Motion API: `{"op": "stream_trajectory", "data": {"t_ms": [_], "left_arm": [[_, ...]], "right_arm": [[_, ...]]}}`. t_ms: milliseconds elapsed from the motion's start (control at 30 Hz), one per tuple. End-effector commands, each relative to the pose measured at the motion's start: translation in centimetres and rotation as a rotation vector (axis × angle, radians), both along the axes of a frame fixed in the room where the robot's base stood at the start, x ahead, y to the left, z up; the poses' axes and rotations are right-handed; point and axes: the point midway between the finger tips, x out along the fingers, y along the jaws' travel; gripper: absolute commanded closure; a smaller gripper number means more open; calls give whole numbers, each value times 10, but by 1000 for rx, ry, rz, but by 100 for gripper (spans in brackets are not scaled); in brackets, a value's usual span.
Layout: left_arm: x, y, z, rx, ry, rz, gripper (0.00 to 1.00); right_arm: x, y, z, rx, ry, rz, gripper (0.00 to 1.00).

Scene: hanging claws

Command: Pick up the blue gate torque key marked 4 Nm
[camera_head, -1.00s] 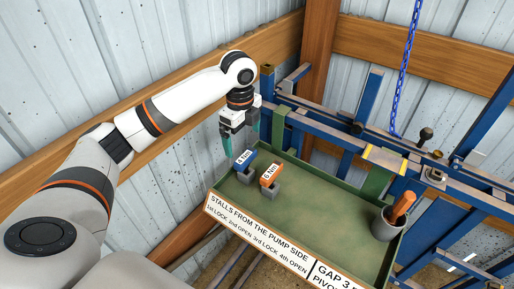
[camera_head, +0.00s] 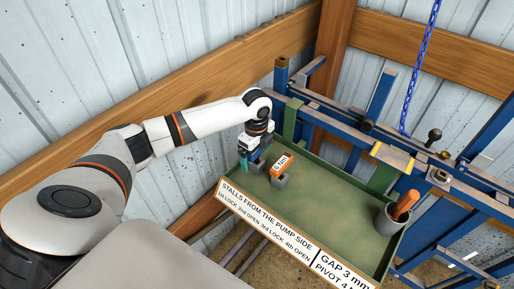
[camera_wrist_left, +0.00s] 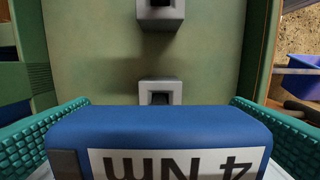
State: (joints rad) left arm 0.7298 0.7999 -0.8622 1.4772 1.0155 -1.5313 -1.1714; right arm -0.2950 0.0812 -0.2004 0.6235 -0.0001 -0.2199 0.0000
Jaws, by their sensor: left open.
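The blue torque key (camera_wrist_left: 155,128) fills the lower part of the left wrist view, its white "4 Nm" label (camera_wrist_left: 175,164) upside down. My left gripper (camera_wrist_left: 165,138) is open, with one green ridged finger at each side of the key; whether they touch it I cannot tell. In the head view my left gripper (camera_head: 250,163) is down at the tray's left end, hiding most of the blue key. The orange key marked 6 Nm (camera_head: 282,166) stands just to its right. My right gripper is not in view.
The green tray (camera_head: 325,205) has a labelled front edge (camera_head: 265,222) and a grey cup (camera_head: 389,217) with an orange-handled tool at its right. Two grey blocks with dark openings (camera_wrist_left: 160,92) show in the wrist view. Blue rails (camera_head: 350,130) run behind; the tray's middle is clear.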

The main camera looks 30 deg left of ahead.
Motion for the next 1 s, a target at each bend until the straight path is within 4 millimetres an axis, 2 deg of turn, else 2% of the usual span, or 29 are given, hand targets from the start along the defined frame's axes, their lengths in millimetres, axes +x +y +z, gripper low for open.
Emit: {"op": "stream_trajectory", "data": {"t_ms": [267,567,833,1000], "left_arm": [[0,0,-3,0,-1,0,2],[0,0,-3,0,-1,0,50],[1,0,1,0,-3,0,50],[1,1,25,0,-7,1,50]], "right_arm": [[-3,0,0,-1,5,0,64],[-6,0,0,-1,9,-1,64],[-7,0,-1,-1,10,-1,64],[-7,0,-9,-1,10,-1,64]]}}
